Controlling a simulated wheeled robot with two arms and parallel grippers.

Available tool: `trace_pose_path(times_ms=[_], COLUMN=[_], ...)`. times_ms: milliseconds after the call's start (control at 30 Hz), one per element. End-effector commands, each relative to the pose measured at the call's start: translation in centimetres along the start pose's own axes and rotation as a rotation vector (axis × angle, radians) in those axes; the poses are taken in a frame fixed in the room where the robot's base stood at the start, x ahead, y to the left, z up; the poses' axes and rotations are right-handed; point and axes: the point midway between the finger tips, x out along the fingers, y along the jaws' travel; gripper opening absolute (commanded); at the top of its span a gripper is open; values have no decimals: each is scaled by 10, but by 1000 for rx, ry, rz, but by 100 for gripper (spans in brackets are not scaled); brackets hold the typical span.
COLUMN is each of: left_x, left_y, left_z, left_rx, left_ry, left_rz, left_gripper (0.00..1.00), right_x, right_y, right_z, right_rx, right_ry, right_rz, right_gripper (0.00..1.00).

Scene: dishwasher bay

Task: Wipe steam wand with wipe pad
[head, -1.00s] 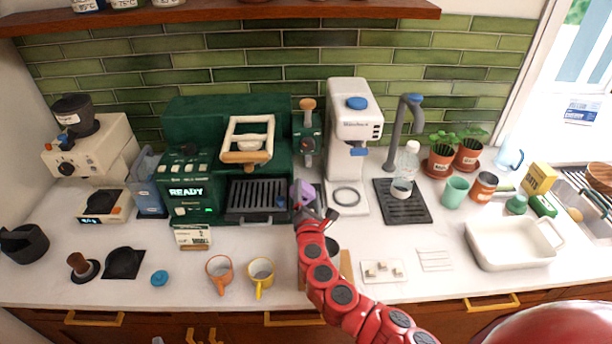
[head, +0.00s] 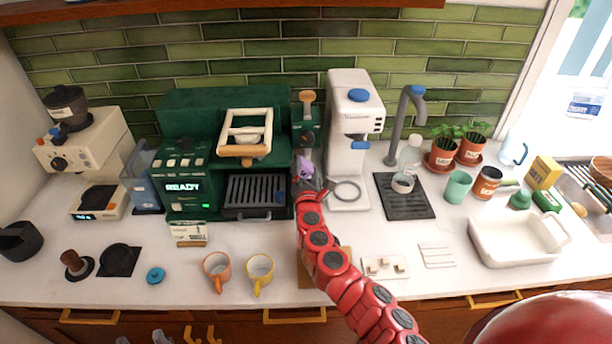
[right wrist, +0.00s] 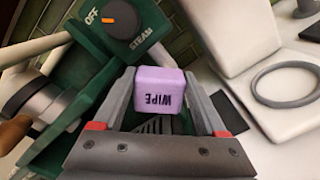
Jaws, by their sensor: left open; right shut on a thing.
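The purple wipe pad (head: 304,166), marked WIPE, is held upright between the fingers of my right gripper (head: 306,184), beside the right end of the green espresso machine (head: 215,110). In the right wrist view the pad (right wrist: 158,88) sits between the fingertips. The black steam knob (right wrist: 120,22) is above and left of the pad there, with OFF and STEAM labels. I cannot clearly make out the steam wand, or whether the pad touches it. My left gripper (head: 141,338) shows only its open, empty fingertips at the bottom edge.
Orange (head: 217,270) and yellow (head: 259,274) mugs stand in front. A white tray (head: 515,255) is at the right.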

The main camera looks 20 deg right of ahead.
Motion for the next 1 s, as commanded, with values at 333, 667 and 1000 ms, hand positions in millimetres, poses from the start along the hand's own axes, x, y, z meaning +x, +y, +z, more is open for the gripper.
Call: trace_pose_path(times_ms=[333, 667, 1000], left_x=[0, -1, -4], left_y=[0, 0, 0], left_z=[0, 0, 1], left_rx=[0, 0, 0], left_ry=[0, 0, 0], left_rz=[0, 0, 0], left_gripper=[50, 50, 50], right_x=[1, 3, 10], right_y=[1, 1, 1], right_z=[0, 0, 0], right_rx=[0, 0, 0], right_ry=[1, 1, -1], right_rz=[2, 2, 2], right_gripper=[30, 30, 30])
